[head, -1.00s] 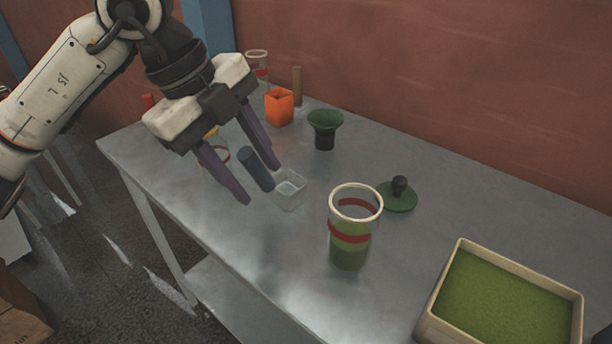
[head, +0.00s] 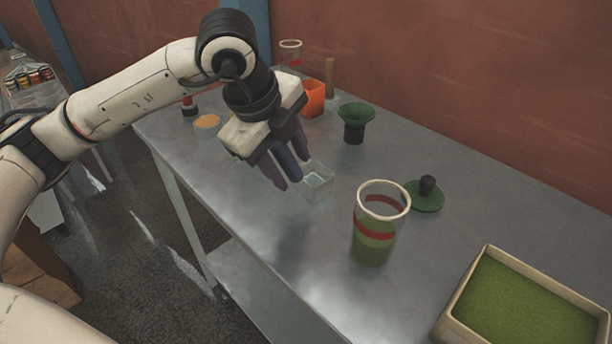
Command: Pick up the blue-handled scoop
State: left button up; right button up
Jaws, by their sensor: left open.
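The scoop has a clear square cup (head: 316,181) and a blue handle (head: 287,162), and it is on the metal table. The handle points up and left from the cup and is partly hidden by my fingers. My left gripper (head: 287,168) is open, with its purple fingers on either side of the handle. I cannot tell whether either finger touches it. My right gripper is not in view.
A clear jar (head: 374,250) with green powder and red bands stands in front right. A bin of green powder (head: 520,305) is at the right. Behind are a green lid (head: 424,198), a green funnel (head: 355,120) and an orange cup (head: 313,98).

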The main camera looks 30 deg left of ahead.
pick_arm(q)
jog(key=shift+w+f, duration=0.15)
jog(key=shift+f, duration=0.3)
grip_shut()
jog(key=shift+r, duration=0.1)
